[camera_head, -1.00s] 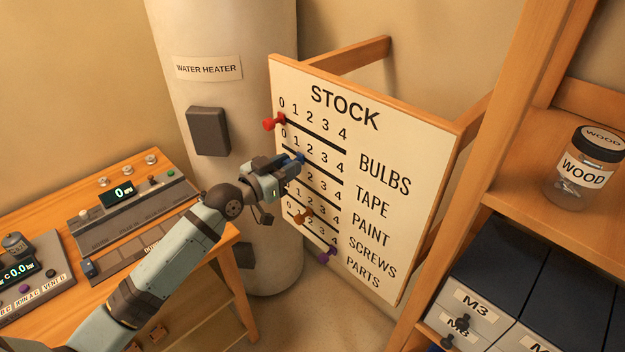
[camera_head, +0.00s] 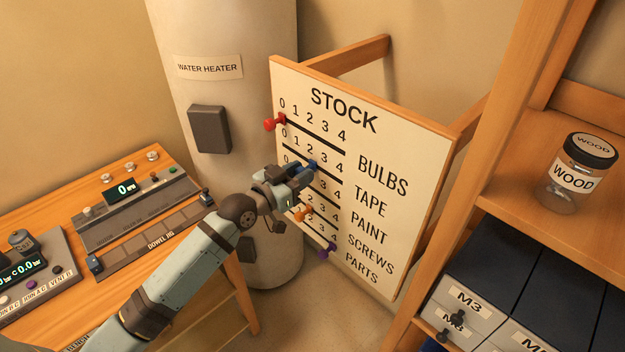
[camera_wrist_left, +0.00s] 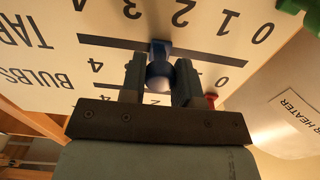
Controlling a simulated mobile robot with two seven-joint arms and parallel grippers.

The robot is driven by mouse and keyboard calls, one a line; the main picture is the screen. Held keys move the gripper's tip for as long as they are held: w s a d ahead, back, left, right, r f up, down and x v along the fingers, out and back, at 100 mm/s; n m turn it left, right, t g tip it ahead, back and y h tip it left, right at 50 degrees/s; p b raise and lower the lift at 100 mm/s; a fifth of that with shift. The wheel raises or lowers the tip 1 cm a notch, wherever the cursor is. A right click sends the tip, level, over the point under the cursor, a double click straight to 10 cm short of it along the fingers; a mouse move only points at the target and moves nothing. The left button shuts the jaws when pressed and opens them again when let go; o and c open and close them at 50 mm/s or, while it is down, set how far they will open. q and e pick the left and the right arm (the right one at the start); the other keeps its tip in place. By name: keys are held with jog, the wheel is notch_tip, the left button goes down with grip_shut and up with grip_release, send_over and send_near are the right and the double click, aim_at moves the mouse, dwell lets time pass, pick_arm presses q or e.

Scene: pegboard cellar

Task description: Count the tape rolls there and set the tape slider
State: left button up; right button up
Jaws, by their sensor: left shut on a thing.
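The STOCK board (camera_head: 400,160) has labelled slots numbered 0 to 4. The blue TAPE slider knob (camera_head: 312,164) sits about mid-slot, around 2; the nearest digits are partly hidden by my gripper. My left gripper (camera_head: 306,170) is shut on this knob. The wrist view shows the board upside down, with the blue knob (camera_wrist_left: 159,72) between the two fingers (camera_wrist_left: 160,82) and its base at the slot. No tape rolls are seen in these frames. My right gripper is not in view.
The red knob (camera_head: 274,123) is at BULBS 0. An orange knob (camera_head: 303,211) and a purple knob (camera_head: 328,249) are lower down. A water heater (camera_head: 225,35) stands behind, a workbench (camera_head: 150,270) at left, and a shelf with a WOOD jar (camera_head: 575,180) at right.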

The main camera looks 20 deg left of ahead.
pick_arm(q)
jog(key=shift+s+d+p, duration=0.3)
jog(key=shift+d+p, duration=0.1)
jog(key=shift+d, duration=0.25)
jog(key=shift+s+d+p, duration=0.25)
jog(key=shift+d+p, duration=0.1)
jog(key=shift+d, duration=0.3)
jog(key=o, duration=1.5)
jog(key=shift+s+a, duration=0.15)
jog(key=shift+s, duration=0.05)
jog(key=shift+s, duration=0.1)
jog(key=p+v, duration=0.1)
jog(key=v, duration=0.8)
jog(key=shift+p, duration=0.4)
